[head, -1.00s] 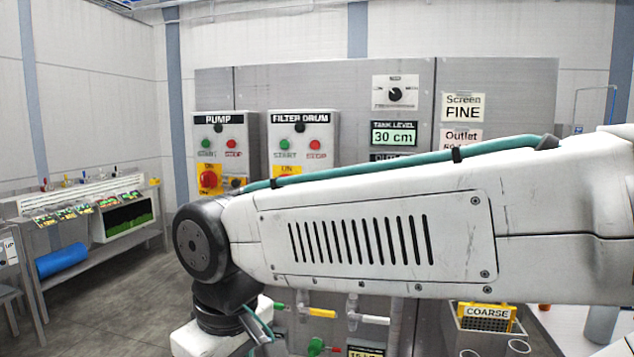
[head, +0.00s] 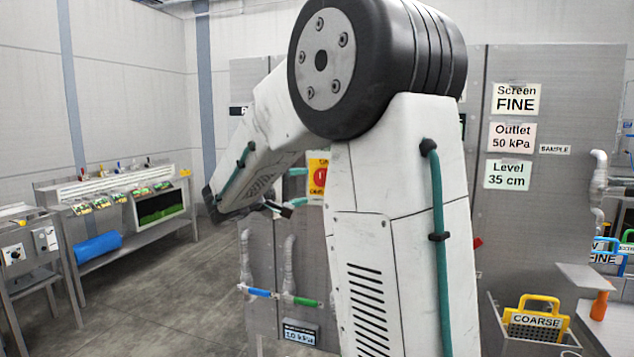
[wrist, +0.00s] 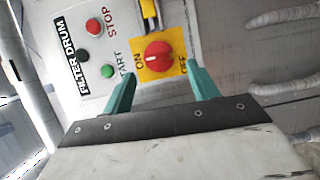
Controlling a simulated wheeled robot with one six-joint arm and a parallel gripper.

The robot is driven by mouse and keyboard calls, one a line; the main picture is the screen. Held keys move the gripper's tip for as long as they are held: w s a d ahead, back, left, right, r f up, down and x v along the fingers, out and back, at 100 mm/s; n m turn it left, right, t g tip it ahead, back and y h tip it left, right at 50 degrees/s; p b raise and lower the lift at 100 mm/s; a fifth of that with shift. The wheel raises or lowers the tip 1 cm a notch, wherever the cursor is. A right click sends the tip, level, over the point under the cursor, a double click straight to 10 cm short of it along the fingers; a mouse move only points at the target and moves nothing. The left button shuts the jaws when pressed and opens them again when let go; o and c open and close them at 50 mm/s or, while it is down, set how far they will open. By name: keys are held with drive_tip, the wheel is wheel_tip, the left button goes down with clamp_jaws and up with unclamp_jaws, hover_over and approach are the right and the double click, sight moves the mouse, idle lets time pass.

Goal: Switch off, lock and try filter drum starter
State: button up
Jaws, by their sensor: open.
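The filter drum starter (wrist: 112,50) appears turned sideways in the wrist view, with a red STOP button (wrist: 93,27) and a green START button (wrist: 107,71). Its red rotary switch (wrist: 158,56) sits on a yellow plate marked ON and OFF; the handle seems to lie along the ON–OFF line. My gripper (wrist: 160,80) is open and empty, its teal fingers on either side of the switch in the picture; contact cannot be told. In the head view the red switch (head: 319,177) shows beside my gripper (head: 301,187); my arm hides most of the starter.
A small yellow and dark item (wrist: 149,14) is by the switch plate. The panel (head: 560,90) carries Screen, Outlet and Level signs. Pipes (head: 289,265) run below the starters. A COARSE basket (head: 535,320) stands at right, a bench (head: 110,205) at left. The floor between is clear.

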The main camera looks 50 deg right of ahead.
sight(319, 180)
drive_tip(key=d, duration=0.8)
drive_tip(key=shift+w+r, duration=0.1)
drive_tip(key=shift+w, duration=0.3)
drive_tip(key=c, duration=1)
